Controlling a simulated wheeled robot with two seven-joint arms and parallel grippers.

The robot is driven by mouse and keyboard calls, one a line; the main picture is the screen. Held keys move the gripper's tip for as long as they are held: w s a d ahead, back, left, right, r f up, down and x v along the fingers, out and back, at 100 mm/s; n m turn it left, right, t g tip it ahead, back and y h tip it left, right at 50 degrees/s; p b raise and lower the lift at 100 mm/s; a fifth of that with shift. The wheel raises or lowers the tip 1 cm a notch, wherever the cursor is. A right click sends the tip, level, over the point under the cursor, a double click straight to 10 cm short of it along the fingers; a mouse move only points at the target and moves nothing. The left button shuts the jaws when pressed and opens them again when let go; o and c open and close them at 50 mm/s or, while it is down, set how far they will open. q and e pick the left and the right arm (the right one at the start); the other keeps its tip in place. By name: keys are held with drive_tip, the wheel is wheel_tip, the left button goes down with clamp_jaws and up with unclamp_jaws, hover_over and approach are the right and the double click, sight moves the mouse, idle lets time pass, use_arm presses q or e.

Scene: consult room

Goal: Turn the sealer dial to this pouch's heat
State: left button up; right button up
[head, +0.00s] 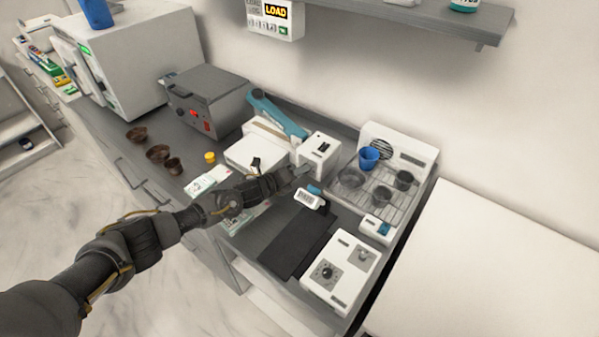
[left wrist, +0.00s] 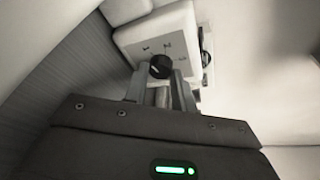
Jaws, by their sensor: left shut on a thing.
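The sealer (head: 258,152) is a white unit with a teal lever arm on the counter, with a white control block (head: 319,152) at its right. In the left wrist view, a black dial (left wrist: 160,66) sits on a white face with small dark marks, too small to read. My left gripper (head: 303,170) is at the block's front; in the left wrist view its fingers (left wrist: 161,78) are shut on the dial. The dial is hidden in the head view. A white and green packet (head: 207,180), perhaps the pouch, lies left of my gripper. My right gripper is out of view.
A white unit with a black knob (head: 325,271) stands at the front right, beside a dark mat (head: 292,242). A wire rack (head: 385,185) holds several cups. A wall display (head: 275,12) reads LOAD.

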use_arm(q)
drive_tip(key=shift+m+y+b, duration=0.4)
drive_tip(key=shift+m+y, duration=0.1)
drive_tip(key=shift+m, duration=0.7)
drive_tip(key=shift+s+d+m+t+y+b, duration=0.1)
drive_tip(key=shift+m+t+y+b, duration=0.2)
drive_tip(key=shift+m+y+b, duration=0.6)
drive_tip(key=shift+m, duration=0.4)
drive_tip(key=o, duration=1)
